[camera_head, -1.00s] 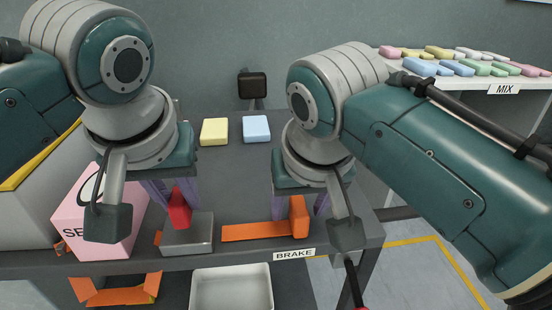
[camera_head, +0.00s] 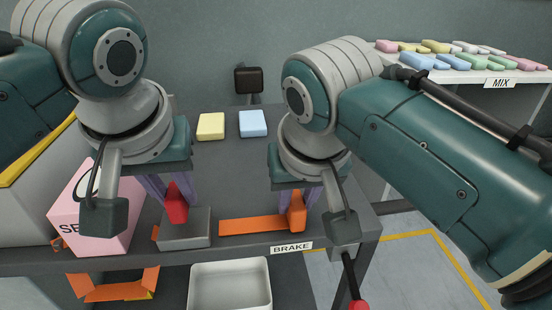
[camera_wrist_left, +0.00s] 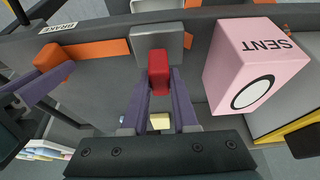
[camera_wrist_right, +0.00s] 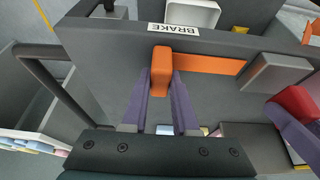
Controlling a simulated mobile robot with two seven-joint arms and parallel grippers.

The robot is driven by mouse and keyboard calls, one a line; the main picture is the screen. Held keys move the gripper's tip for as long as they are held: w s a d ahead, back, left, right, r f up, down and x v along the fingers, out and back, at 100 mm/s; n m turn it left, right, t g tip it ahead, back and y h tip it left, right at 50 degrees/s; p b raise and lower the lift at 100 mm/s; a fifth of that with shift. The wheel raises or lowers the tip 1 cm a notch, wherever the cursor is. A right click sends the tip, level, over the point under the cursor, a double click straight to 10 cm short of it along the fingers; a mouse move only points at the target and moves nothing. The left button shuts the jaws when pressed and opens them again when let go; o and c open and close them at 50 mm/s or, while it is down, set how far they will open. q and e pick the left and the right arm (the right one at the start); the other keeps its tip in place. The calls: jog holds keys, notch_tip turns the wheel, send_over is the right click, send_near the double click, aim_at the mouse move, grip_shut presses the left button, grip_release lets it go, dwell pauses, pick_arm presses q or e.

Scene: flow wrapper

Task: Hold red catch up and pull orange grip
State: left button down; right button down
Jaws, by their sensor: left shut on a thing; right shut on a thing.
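The red catch (camera_head: 175,204) stands up from a grey metal block (camera_head: 184,229) at the table's front edge. My left gripper (camera_head: 168,192) is shut on the red catch; in the left wrist view the catch (camera_wrist_left: 158,72) sits between the purple fingers. The orange grip (camera_head: 296,211) stands at the right end of a flat orange strip (camera_head: 250,226), above the BRAKE label. My right gripper (camera_head: 300,198) is shut on the orange grip; in the right wrist view the grip (camera_wrist_right: 161,70) lies between the fingers.
A pink SENT box (camera_head: 110,235) stands left of the block. Yellow (camera_head: 211,126) and blue (camera_head: 253,123) bars lie behind. A white bin (camera_head: 230,287) sits below the front edge. A MIX shelf (camera_head: 450,77) with several bars is at the right.

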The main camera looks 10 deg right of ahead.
jog(key=shift+d, duration=4.05)
jog(key=c, duration=0.6)
grip_release()
jog(key=shift+a, duration=0.1)
jog(key=shift+r, duration=0.1)
jog(key=v, duration=1.2)
